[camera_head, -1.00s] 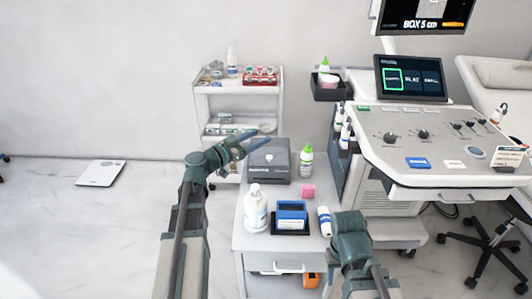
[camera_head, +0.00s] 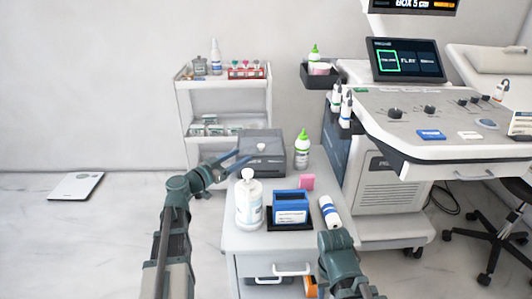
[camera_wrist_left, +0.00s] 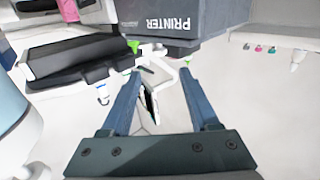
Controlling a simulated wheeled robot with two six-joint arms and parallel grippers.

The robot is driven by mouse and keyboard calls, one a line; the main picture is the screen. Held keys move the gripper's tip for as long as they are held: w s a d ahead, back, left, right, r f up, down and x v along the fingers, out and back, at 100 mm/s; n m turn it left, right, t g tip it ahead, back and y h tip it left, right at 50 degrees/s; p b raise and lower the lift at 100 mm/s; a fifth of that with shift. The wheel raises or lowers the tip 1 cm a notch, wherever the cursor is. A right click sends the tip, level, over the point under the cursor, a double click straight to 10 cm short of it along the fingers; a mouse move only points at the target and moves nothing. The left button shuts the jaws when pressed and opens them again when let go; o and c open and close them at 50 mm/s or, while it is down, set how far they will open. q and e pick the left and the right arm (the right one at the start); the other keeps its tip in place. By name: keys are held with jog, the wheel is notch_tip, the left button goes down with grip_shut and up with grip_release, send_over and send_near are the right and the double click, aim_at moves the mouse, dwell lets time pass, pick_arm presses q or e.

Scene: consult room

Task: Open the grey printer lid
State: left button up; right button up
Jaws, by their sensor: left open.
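The grey printer (camera_head: 262,150) stands at the back of the white cabinet top, its lid (camera_head: 258,142) down with a small pale knob on top. In the left wrist view the dark printer body (camera_wrist_left: 190,22) with the word PRINTER fills the top middle, turned over in the picture. My left gripper (camera_head: 236,160) is open and empty at the printer's left front, with its fingers pointing toward it. In the left wrist view both blue fingers (camera_wrist_left: 158,85) are spread with nothing between them. My right arm shows at the bottom, but its fingers are not clearly seen.
A white cart (camera_head: 187,135) stands behind left; an ultrasound machine (camera_head: 440,130) stands right.

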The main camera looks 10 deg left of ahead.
aim_at(267, 148)
pick_arm(q)
jog(key=x, duration=1.3)
jog(key=shift+w+d+f, duration=0.15)
jog(key=shift+w+d, duration=0.05)
jog(key=shift+w, duration=0.15)
grip_shut()
dwell(1.1)
